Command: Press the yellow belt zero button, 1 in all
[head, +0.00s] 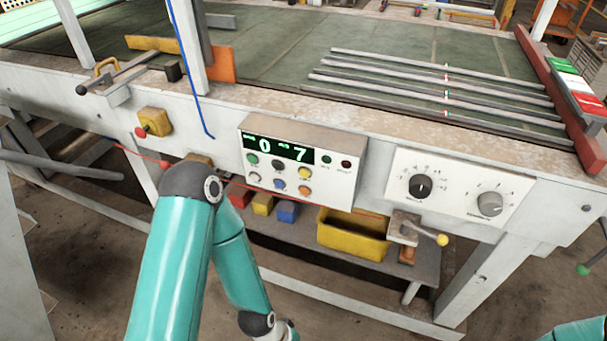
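The control box (300,160) is mounted on the front of the white machine table. Its display (278,149) shows a green 0 on the left and a 7 on the right. Below the display are two rows of small round buttons. The yellow button (305,172) is at the right end of the upper row, above an orange button (305,190). The labels are too small to read. My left arm bends in front of the table, left of and below the box, and its gripper is outside the picture. Only a bit of my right arm shows at the bottom right corner, without its gripper.
Right of the box is a white panel with a black knob (420,187) and a grey knob (490,204). A yellow-knobbed lever (441,240) sticks out below it. A red button (141,132) on a yellow housing is at left. A yellow bin (352,236) stands on the lower shelf.

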